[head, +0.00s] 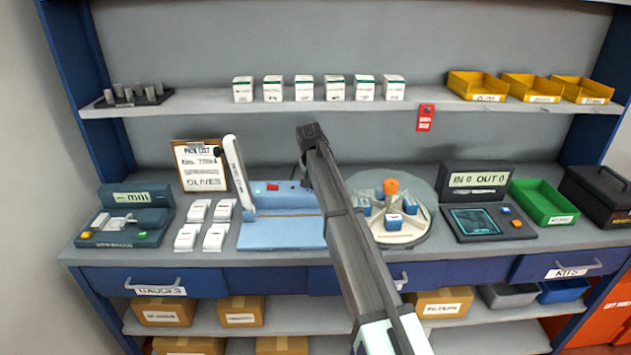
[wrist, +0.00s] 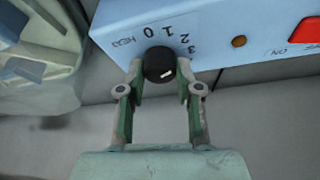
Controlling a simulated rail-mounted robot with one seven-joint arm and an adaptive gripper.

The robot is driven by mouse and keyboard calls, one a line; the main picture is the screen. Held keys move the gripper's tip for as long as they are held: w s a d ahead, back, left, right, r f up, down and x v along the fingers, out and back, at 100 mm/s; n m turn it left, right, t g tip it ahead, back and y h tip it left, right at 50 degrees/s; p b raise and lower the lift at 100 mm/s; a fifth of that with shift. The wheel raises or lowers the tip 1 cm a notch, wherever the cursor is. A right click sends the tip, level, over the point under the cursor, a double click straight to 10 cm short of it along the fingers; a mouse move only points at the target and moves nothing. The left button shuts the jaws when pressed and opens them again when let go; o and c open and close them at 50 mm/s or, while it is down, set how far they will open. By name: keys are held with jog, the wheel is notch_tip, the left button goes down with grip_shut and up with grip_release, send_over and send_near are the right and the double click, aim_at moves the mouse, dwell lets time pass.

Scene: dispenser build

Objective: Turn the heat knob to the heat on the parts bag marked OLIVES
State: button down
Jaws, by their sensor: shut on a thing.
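The black heat knob (wrist: 158,62) sits on the light blue sealer (wrist: 225,25), beside the printed word HEAT and numbers 0 to 3, which appear upside down in the wrist view. My gripper (wrist: 160,75) has its two fingers closed on the sides of the knob. A short white mark shows on the knob's lower right; I cannot tell which number it indicates. In the head view the sealer (head: 285,232) stands mid-bench, with my arm across its right side hiding the knob. Several white bags (head: 187,238) lie left of it, their print unreadable.
A pick list (head: 202,168) reading OLIVES stands behind the bags. The sealer's raised white lever (head: 236,170) is on its left. A round carousel (head: 410,238) with blue bins is right of my arm. In the wrist view a red switch (wrist: 308,32) is near the knob.

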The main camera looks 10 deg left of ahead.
jog(key=c, duration=0.8)
grip_release()
jog(key=v, duration=1.2)
jog(key=shift+w+r, duration=0.1)
